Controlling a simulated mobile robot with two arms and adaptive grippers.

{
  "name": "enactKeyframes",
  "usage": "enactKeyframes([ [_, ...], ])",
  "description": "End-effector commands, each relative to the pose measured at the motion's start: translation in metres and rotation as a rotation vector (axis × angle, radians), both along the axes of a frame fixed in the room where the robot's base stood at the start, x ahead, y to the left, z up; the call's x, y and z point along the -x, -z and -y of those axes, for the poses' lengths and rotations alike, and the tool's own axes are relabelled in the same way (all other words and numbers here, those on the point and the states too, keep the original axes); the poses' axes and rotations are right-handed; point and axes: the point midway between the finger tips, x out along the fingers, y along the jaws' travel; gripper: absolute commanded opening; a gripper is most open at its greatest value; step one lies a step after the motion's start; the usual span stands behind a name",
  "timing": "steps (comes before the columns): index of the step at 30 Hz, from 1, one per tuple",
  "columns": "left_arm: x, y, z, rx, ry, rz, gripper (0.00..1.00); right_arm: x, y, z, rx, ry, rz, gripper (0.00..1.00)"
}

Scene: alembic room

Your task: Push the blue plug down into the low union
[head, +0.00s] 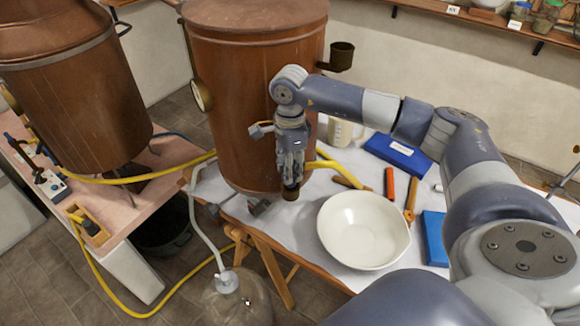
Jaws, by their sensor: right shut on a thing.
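My right gripper (291,178) points down in front of the large copper vessel (238,90), close to its lower right side. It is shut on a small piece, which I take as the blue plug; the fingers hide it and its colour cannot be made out. A dark fitting with a brassy ring (290,193) shows right at the fingertips, and it looks like the low union. I cannot tell how deep the plug sits in it. My left gripper is not in view.
A white bowl (362,230) stands right of the gripper on the cloth-covered table. A glass carboy (236,298) stands below the table edge.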

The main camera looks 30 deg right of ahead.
Motion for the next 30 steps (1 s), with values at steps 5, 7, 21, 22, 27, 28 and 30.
enactKeyframes([
  [5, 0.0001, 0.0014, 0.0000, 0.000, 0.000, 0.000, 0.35, -0.0001, 0.0016, -0.0002, 0.000, 0.000, 0.000, 0.05],
  [7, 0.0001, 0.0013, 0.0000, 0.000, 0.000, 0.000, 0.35, -0.0001, 0.0014, -0.0002, 0.000, 0.000, 0.000, 0.05],
  [21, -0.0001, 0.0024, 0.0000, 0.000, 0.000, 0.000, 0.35, -0.0001, 0.0025, -0.0001, 0.000, 0.000, 0.000, 0.05],
  [22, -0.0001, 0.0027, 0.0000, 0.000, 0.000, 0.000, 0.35, -0.0001, 0.0029, -0.0001, 0.000, 0.000, 0.000, 0.05],
  [27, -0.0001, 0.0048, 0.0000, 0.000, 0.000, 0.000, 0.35, -0.0001, 0.0051, -0.0001, 0.000, 0.000, 0.000, 0.05],
  [28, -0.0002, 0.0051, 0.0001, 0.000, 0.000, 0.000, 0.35, -0.0001, 0.0054, 0.0000, 0.000, 0.000, 0.000, 0.05],
  [30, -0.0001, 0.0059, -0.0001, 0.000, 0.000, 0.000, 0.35, -0.0001, 0.0063, -0.0001, 0.000, 0.000, 0.000, 0.05],
])
